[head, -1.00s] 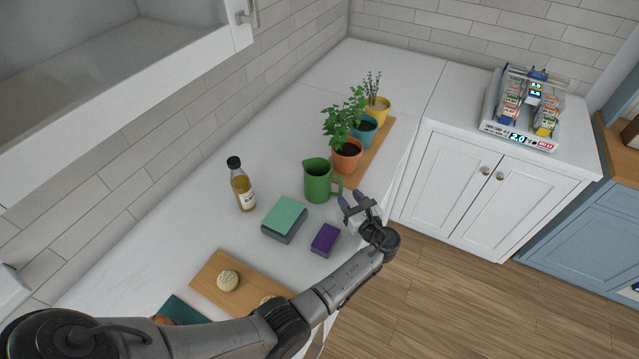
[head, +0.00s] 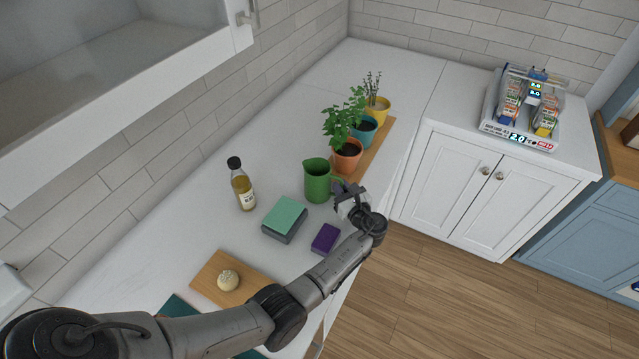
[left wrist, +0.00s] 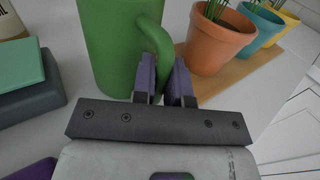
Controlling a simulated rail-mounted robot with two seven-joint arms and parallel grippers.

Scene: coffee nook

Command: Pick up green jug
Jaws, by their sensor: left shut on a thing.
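The green jug (head: 318,181) stands upright on the white counter, its handle toward my left gripper. It also shows in the left wrist view (left wrist: 112,45), cut off at the top. My left gripper (head: 340,187) reaches the handle from the right. In the left wrist view its two purple fingers (left wrist: 164,78) are on either side of the handle, shut on it. Part of the handle is hidden between the fingers. My right gripper is not in view.
Potted plants (head: 347,152) stand on a wooden board behind the jug. A bottle (head: 243,188), a green-topped box (head: 285,218) and a purple box (head: 326,239) are nearby. A cutting board (head: 207,285) lies at the front. The counter's edge is close on the right.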

